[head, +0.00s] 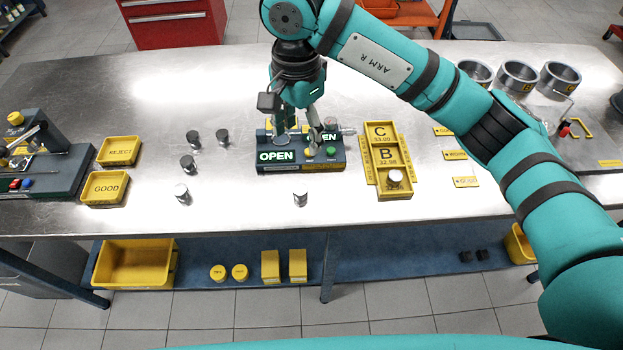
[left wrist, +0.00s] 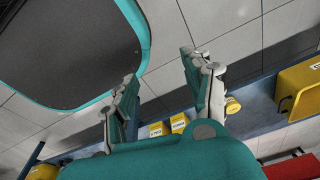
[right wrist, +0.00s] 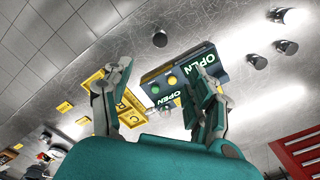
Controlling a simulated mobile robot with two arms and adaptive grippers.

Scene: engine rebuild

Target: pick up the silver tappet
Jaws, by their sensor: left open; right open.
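Several metal cylinders that look like tappets stand on the steel table. Another light one (head: 395,177) stands in the yellow tray below letter B. A group of darker-looking ones (head: 187,163) stands at the left. I cannot tell which is the silver tappet. My right gripper (head: 298,133) is open, pointing down over the dark gauge box (head: 273,168) marked OPEN. My left gripper (left wrist: 160,70) is open and empty, away from the tappets.
Yellow REJECT (head: 117,150) and GOOD (head: 104,188) trays lie at the left. The yellow B and C tray (head: 375,137) lies right of the box. Large metal rings (head: 518,76) stand at the back right. The table front around the lone cylinder is clear.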

